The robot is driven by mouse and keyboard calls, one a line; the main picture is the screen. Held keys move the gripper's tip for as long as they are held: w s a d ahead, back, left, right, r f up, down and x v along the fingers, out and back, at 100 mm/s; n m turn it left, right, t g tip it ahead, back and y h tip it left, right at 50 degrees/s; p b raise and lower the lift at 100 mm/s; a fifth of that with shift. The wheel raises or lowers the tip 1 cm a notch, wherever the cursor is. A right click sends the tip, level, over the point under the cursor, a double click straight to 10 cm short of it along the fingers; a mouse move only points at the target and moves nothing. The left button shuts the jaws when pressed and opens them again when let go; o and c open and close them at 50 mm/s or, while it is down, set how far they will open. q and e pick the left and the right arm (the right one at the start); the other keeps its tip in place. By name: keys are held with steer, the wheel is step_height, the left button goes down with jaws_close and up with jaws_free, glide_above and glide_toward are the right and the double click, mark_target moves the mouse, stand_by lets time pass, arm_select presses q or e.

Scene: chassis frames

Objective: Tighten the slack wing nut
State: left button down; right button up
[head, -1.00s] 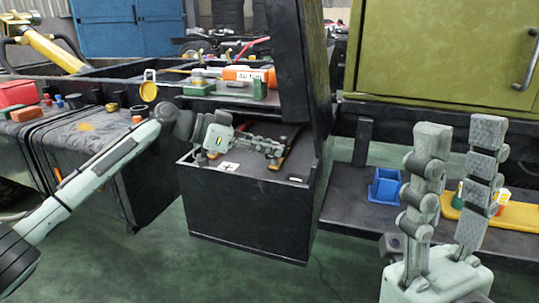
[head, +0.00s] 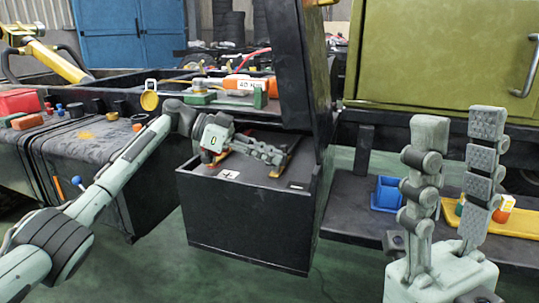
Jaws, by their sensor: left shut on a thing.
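An open black box (head: 245,228) stands in the middle of the head view with its lid (head: 300,65) raised. A dark battery-like block with a white plus label (head: 229,174) sits inside it. My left gripper (head: 284,157) reaches in from the left and lies low over this block. My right gripper (head: 457,150) is in the right foreground, fingers up, wide apart and empty.
Behind the box, a shelf holds an orange tool marked 40 (head: 240,83) and a green holder (head: 199,98). A blue bin (head: 386,193) and a yellow tray (head: 517,222) are on the right ledge. An olive cabinet (head: 440,60) stands behind.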

arm_select(q)
steer(key=shift+f, duration=0.15)
steer(key=c, duration=1.5)
jaws_free()
steer(key=shift+c, duration=0.2)
steer(key=v, duration=1.2)
steer(key=shift+a, duration=0.1)
